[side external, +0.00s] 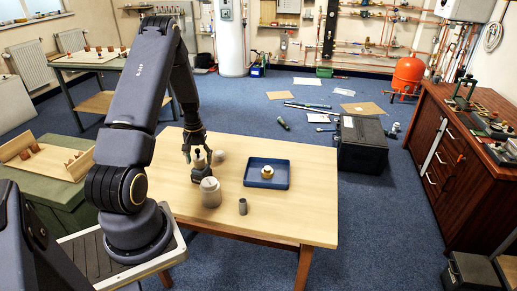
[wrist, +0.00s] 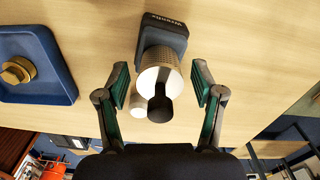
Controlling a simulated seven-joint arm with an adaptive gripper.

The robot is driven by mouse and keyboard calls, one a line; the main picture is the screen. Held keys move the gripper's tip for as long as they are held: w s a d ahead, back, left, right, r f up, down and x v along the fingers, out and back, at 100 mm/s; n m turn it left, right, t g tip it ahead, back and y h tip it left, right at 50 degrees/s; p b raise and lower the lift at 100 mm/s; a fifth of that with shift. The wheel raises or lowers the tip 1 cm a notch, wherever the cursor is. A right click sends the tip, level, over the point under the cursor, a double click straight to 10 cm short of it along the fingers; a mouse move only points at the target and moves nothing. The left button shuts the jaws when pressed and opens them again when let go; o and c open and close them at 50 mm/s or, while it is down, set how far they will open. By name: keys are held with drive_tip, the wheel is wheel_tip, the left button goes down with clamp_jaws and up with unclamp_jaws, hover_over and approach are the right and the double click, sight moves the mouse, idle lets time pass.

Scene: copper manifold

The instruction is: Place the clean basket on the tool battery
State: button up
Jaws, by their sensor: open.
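My gripper (wrist: 160,84) is open, its green-padded fingers on either side of a pale cylinder with a perforated wall (wrist: 161,76), likely the clean basket. Neither finger visibly touches it. A dark rounded shape (wrist: 160,107) covers part of its front. The dark tool battery (wrist: 164,31), with lettering on its face, lies directly behind the cylinder in the wrist view and overlaps it; I cannot tell whether the cylinder rests on it.
A small pale cylinder (wrist: 138,105) stands close beside the basket. A blue tray (side external: 252,183) holding a brass fitting (side external: 267,172) lies to the right on the wooden table (side external: 300,213). A small grey cylinder (side external: 242,206) stands near the front. The table's right end is clear.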

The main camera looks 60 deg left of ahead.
wheel_tip(320, 180, up, 12)
drive_tip(key=shift+w+d+r, duration=0.1)
drive_tip(key=shift+r, duration=0.05)
drive_tip(key=w+d+r+m+t, duration=0.2)
drive_tip(key=w+d+r+m, duration=0.25)
drive_tip(key=d+r, duration=0.9)
drive_tip(key=s+d+r+m+t, duration=0.1)
drive_tip(key=s+d+r+m, duration=0.1)
drive_tip(key=d, duration=0.9)
drive_tip(key=s+d+r+m+t, duration=0.2)
drive_tip(key=s+d+m, duration=0.2)
drive_tip(key=s+d, duration=0.3)
drive_tip(key=d, duration=0.3)
drive_tip(key=shift+d+r+m+t, duration=0.3)
drive_tip(key=shift+d+r+m, duration=0.05)
